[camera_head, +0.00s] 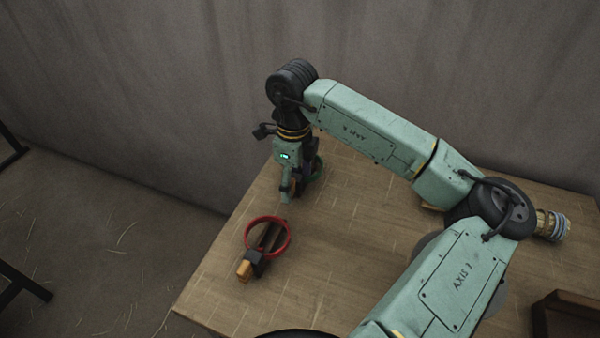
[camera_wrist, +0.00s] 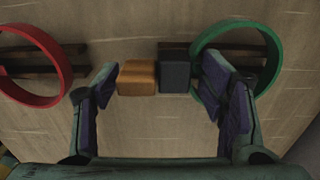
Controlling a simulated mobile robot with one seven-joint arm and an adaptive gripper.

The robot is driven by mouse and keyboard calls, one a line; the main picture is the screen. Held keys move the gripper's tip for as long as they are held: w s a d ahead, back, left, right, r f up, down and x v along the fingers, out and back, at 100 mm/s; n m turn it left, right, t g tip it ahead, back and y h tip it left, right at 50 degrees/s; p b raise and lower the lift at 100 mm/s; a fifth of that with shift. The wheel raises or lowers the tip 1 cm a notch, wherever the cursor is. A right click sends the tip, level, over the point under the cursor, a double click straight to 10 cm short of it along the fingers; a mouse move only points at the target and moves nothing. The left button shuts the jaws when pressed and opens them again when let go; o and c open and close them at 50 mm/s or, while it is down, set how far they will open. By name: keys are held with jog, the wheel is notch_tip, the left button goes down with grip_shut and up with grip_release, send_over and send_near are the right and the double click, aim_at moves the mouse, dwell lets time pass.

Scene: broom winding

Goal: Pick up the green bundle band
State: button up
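The green bundle band (camera_wrist: 240,23) is an upright-looking ring at the upper right of the wrist view, around a dark railed holder. In the head view the green band (camera_head: 319,168) shows only as a sliver, mostly hidden behind my gripper (camera_head: 296,190). In the wrist view my gripper (camera_wrist: 163,95) is open, its two dark-padded fingers wide apart. The right finger overlaps the near part of the green band; I cannot tell whether they touch. Between the fingers show an orange block (camera_wrist: 137,77) and a dark block (camera_wrist: 175,77). Nothing is gripped.
A red band (camera_wrist: 62,62) on a similar dark holder lies at the left; it also shows in the head view (camera_head: 290,238). The wooden table (camera_head: 340,225) is bare around it. A brown box (camera_head: 570,318) stands at the lower right, and a wall (camera_head: 170,90) rises behind.

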jog(key=c, duration=0.9)
jog(key=shift+r, duration=0.1)
